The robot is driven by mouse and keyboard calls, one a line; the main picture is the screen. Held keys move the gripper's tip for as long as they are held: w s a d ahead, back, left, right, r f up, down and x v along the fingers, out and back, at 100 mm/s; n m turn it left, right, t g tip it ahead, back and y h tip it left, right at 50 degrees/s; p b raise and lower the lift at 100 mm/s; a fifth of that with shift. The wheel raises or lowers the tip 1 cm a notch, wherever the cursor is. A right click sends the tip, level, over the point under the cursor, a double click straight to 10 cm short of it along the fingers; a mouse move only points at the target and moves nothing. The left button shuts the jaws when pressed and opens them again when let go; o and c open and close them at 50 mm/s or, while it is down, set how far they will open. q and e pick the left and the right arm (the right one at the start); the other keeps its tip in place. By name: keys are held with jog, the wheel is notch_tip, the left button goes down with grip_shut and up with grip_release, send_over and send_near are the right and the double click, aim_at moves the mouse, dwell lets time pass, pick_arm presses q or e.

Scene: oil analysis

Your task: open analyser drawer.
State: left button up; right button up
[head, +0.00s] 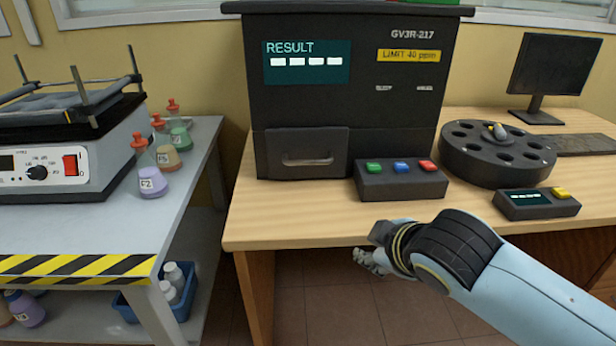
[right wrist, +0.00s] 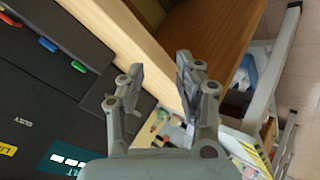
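The analyser (head: 345,110) is a tall black cabinet with a "RESULT" screen, standing on the wooden desk. Its drawer (head: 290,142) is at the lower left of the front and looks shut, with a grey bar handle (head: 307,160). In the right wrist view the analyser's dark front (right wrist: 40,120) fills the left side; the drawer there is partly hidden by a finger. My right gripper (head: 370,262) is below and in front of the desk's front edge, apart from the handle. In the right wrist view its fingers (right wrist: 158,78) are spread with nothing between them. My left gripper is not in view.
A box with green, blue and red buttons (head: 400,182) stands right of the drawer, near its front. A black carousel (head: 497,165) and a small display unit (head: 537,204) are further right. Left is a grey bench (head: 130,232) with flasks. The desk before the drawer is clear.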

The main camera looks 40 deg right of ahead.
aim_at(310, 163)
jog(key=w+r+n+t, duration=0.1)
jog(key=w, duration=0.1)
jog(key=w+d+r+n+t, duration=0.1)
jog(key=w+n+t, duration=0.1)
jog(key=w, duration=0.1)
jog(key=w+r+n+t, duration=0.1)
jog(key=w+r+n, duration=0.1)
jog(key=w, duration=0.1)
jog(key=shift+d+r+t, duration=0.1)
jog(key=shift+d+t, duration=0.2)
jog(key=shift+d, duration=0.1)
jog(key=w+n+t, duration=0.1)
jog(key=w+r+n+t, duration=0.1)
jog(key=w+n, duration=0.1)
jog(key=w+a+r+n+y, duration=0.1)
jog(key=n, duration=0.1)
jog(key=shift+w+t, duration=0.35)
jog(key=shift+t, duration=0.05)
jog(key=x, duration=1)
jog(key=shift+w+a+f, duration=0.15)
jog(key=shift+w, duration=0.05)
jog(key=shift+c, duration=0.2)
grip_shut()
